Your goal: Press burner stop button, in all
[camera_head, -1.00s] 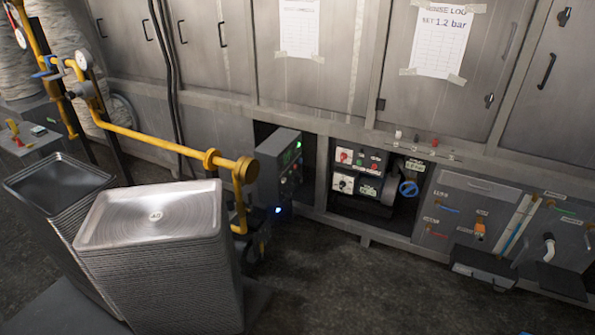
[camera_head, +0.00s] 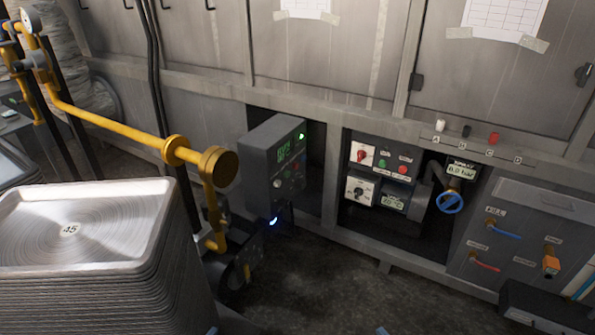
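A grey control box (camera_head: 276,162) with a lit green display, a green light and several small buttons stands in front of an opening in the metal cabinet wall. A blue light glows beneath it. To its right, a recessed panel (camera_head: 379,178) carries a red knob (camera_head: 361,155), a green button (camera_head: 382,163), a red button (camera_head: 403,169), a second dial and a small display. The labels are too small to read, so I cannot tell which is the burner stop button.
A yellow gas pipe (camera_head: 110,127) runs down to the box's left side. A tall stack of metal trays (camera_head: 90,225) fills the lower left. A blue valve wheel (camera_head: 450,202) sits right of the panel. Dark floor (camera_head: 320,285) lies open in front of the cabinet.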

